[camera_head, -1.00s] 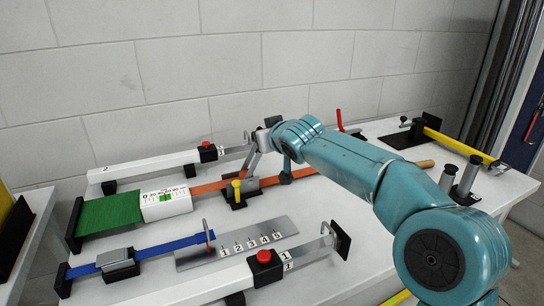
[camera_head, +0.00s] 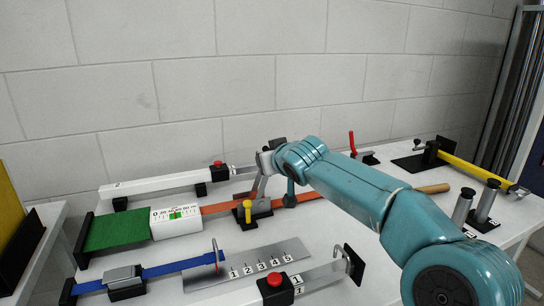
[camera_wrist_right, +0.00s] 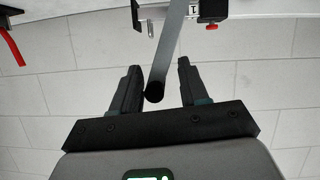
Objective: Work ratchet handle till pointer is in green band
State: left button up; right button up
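The ratchet (camera_head: 257,208) sits on the orange strap (camera_head: 216,207), with a yellow knob (camera_head: 247,210) in front. Its grey handle (camera_head: 262,186) stands up, leaning slightly. My right gripper (camera_head: 266,160) is at the handle's upper end, partly hidden by my arm. In the right wrist view, the handle (camera_wrist_right: 169,52) runs between the spread fingers (camera_wrist_right: 157,88), its dark round end nearer the left finger with gaps visible. The white gauge (camera_head: 177,224) has a green band (camera_head: 177,213); its pointer is too small to read. My left gripper is out of view.
A green strap (camera_head: 117,230) joins the gauge. White rails with red buttons (camera_head: 217,164) lie behind and in front (camera_head: 275,280). A blue strap (camera_head: 180,267) and numbered plate (camera_head: 250,262) are nearer.

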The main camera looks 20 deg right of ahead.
jog(key=shift+d+r, duration=0.15)
jog(key=shift+s+r, duration=0.15)
jog(key=shift+s, duration=0.1)
jog(key=b+v, duration=0.1)
jog(key=v, duration=1.4)
jog(key=shift+s+b, duration=0.35)
jog(key=shift+s, duration=0.1)
